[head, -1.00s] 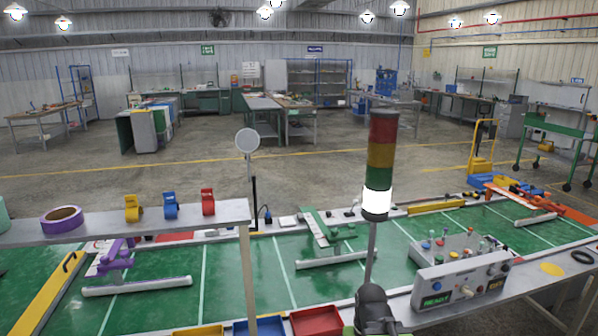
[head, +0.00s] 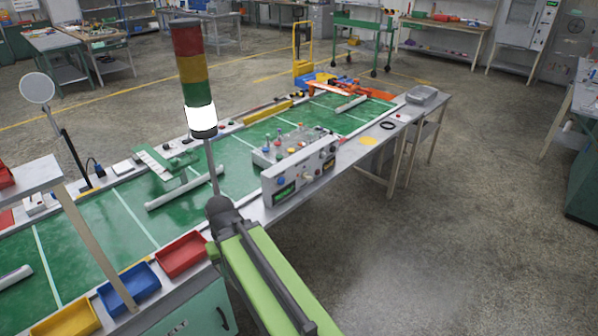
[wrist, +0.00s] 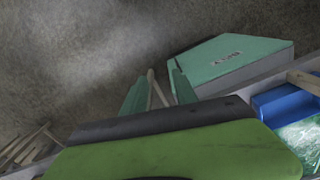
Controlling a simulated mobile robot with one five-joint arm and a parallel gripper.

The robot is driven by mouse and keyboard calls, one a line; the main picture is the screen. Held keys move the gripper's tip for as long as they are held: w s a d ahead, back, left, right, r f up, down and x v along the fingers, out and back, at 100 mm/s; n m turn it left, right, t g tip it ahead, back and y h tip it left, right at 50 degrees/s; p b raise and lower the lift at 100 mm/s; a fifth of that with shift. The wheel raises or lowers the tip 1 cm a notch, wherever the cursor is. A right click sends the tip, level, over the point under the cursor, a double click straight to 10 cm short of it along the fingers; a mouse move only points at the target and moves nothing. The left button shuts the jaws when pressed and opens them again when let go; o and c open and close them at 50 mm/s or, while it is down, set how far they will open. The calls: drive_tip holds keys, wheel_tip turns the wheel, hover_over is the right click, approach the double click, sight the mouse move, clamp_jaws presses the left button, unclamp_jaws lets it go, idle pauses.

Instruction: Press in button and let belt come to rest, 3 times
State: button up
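A grey control box (head: 300,172) stands at the belt's near edge in the head view. Its front carries a green-lit display (head: 285,194), a pale knob (head: 307,176) and small buttons, including a blue one (head: 281,181). Several coloured knobs stand on the part behind it. Which button is meant I cannot tell. The green belt surface (head: 125,215) with white cross lines runs past it. A signal tower (head: 194,75) has its white bottom segment lit. My gripper (wrist: 160,82) shows in the wrist view as two teal fingers apart, empty, over the floor. The head view does not show the fingertips.
Red (head: 181,254), blue (head: 129,287) and yellow (head: 68,318) bins line the belt's near side. A round mirror-like disc (head: 38,89) stands at left. A grey tray (head: 422,96) lies at the table's far right end. Floor at right is open.

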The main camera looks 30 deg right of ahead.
idle(0.4)
clamp_jaws()
idle(1.5)
